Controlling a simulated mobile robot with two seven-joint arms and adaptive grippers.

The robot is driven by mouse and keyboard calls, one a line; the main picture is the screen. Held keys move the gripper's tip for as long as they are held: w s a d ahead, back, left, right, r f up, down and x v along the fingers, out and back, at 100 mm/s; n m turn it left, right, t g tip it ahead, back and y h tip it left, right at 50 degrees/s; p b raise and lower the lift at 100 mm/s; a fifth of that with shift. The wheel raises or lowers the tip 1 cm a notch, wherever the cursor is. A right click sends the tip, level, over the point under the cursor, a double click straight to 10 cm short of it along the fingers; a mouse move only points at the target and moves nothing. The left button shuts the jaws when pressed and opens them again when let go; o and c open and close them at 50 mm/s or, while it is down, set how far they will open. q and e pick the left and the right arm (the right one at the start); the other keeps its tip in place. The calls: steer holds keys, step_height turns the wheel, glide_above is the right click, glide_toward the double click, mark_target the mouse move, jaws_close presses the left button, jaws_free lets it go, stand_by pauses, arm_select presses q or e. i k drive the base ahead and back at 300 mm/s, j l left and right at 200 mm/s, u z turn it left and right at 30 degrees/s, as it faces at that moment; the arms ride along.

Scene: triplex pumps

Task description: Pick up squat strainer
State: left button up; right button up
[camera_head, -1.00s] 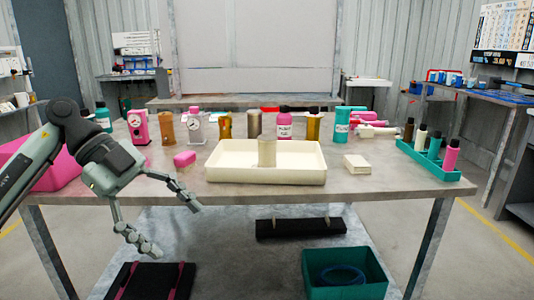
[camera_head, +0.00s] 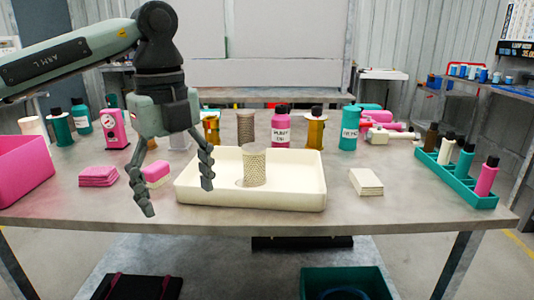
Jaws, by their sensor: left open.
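A short, wide mesh cylinder, which looks like the squat strainer (camera_head: 255,166), stands upright in the cream tray (camera_head: 262,199) on the table. A taller brown mesh cylinder (camera_head: 246,127) stands behind the tray. My left gripper (camera_head: 178,198) hangs down over the tray's left end with its fingers spread and nothing between them. It is to the left of the squat strainer and apart from it. My right gripper is not in view.
A pink sponge (camera_head: 157,173) lies just behind the left gripper's fingers. Pink cloths (camera_head: 99,176) and a pink bin (camera_head: 24,171) are to the left. Bottles stand along the back. A cream block (camera_head: 366,182) and a teal bottle rack (camera_head: 455,180) are at right.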

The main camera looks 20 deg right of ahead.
mark_target(254, 154)
steer(key=i+l, duration=0.65)
steer(key=l, duration=0.2)
